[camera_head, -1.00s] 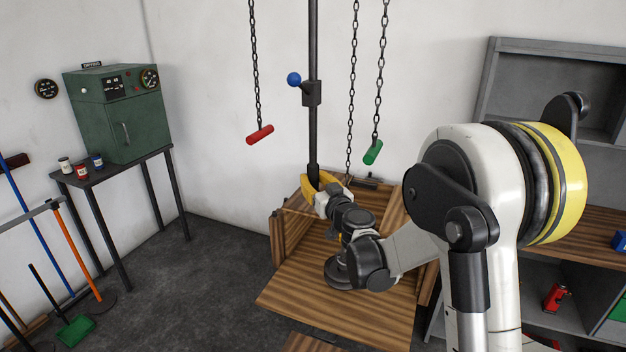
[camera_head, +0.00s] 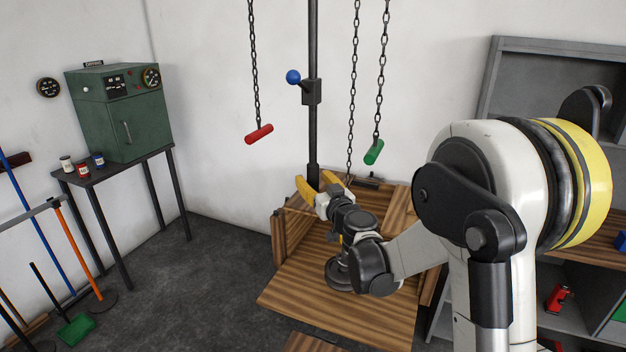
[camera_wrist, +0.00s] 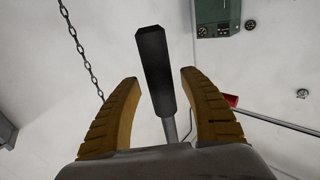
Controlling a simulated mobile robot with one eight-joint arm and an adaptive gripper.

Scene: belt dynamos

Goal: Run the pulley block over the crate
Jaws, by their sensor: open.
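My gripper (camera_head: 319,182) is open, its two yellow fingers spread beside the lower end of a dark upright post (camera_head: 313,135). In the wrist view, a dark faceted bar on a thinner grey rod (camera_wrist: 157,72) shows between the open fingers (camera_wrist: 160,78), with gaps at both sides. A blue ball knob (camera_head: 293,77) sticks out from a block on the post. A red handle (camera_head: 259,134) and a green handle (camera_head: 374,152) hang on chains. No pulley block can be made out, and I cannot tell which thing is the crate.
A wooden box-like structure (camera_head: 330,306) stands under my arm. A green cabinet (camera_head: 121,115) sits on a dark table (camera_head: 125,170) at left with small cans. Brooms lean at far left. Grey shelving (camera_head: 560,60) stands at right. The floor at left of the wood is clear.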

